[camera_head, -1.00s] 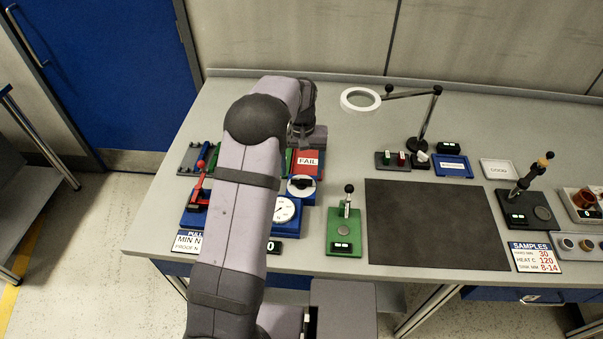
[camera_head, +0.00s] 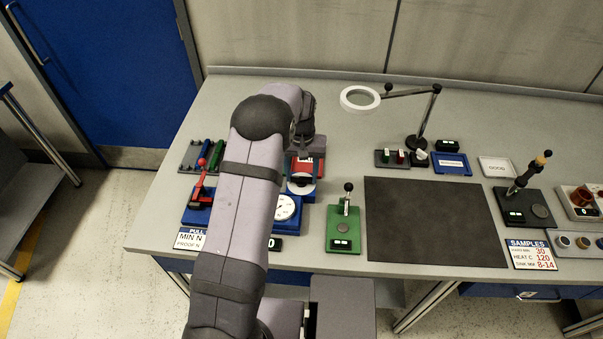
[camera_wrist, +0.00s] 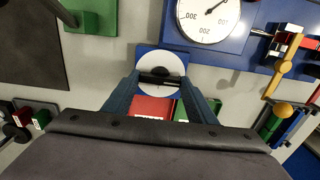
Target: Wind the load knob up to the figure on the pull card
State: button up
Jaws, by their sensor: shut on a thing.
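The load knob (camera_wrist: 161,78) is a black bar on a white round dial on a blue plate. In the head view, the white dial (camera_head: 300,188) shows just below my gripper. My gripper (camera_wrist: 162,81) has its two dark blue fingers at the ends of the bar and is shut on it. The pull card (camera_head: 190,239) reads "MIN N" and "PROOF N"; my arm hides its figures. The white gauge (camera_head: 285,208) sits on the blue pump base and also shows upside down in the wrist view (camera_wrist: 207,18).
A red lever (camera_head: 201,185) stands left of my arm. A red tray (camera_head: 316,168) lies behind the knob. A green block (camera_head: 343,236) with a small lever and a dark mat (camera_head: 435,222) lie to the right. A magnifier lamp (camera_head: 360,98) stands behind.

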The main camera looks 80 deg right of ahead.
aim_at(301, 177)
jog(key=shift+m+b, duration=0.3)
jog(key=shift+m, duration=0.7)
jog(key=o, duration=1.1)
jog(key=shift+c, duration=0.2)
jog(key=shift+r, duration=0.1)
jog(key=shift+r+b, duration=1.3)
jog(key=shift+r, duration=2.3)
